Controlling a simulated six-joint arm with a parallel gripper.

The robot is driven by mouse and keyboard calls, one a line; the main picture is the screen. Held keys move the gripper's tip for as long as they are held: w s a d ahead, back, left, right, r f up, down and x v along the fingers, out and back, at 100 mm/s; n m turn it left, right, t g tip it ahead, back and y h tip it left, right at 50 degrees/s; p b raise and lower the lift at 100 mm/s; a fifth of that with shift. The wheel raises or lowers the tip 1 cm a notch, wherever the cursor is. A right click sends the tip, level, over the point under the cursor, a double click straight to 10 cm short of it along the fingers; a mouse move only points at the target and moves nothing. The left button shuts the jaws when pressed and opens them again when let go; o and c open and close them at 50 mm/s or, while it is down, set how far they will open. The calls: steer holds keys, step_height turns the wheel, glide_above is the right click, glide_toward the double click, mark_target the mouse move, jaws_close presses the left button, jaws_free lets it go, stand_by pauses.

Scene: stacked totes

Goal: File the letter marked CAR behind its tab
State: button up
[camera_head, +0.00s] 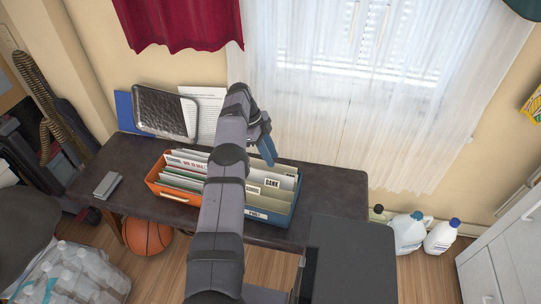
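An orange file box (171,194) and a blue file box (271,217) stand side by side on the dark table, filled with upright folders and tabs. One tab in the blue box appears to read BANK (273,183). I cannot make out a CAR mark on any tab or sheet. A white printed sheet (207,112) leans at the back of the table, partly behind my arm. My gripper (267,150) is above the back of the blue box, its bluish fingers angled down. I cannot see a gap between the fingers or anything held. My arm hides part of both boxes.
A dark metal tray (163,111) and a blue folder (124,110) lean at the back left of the table (335,190). A small grey object (107,186) lies at its left end. The table's right end is clear. A basketball (147,236) and jugs (409,232) are on the floor.

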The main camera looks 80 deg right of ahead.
step_height(320, 180, up, 10)
steer(key=p, duration=0.4)
stand_by(0.6)
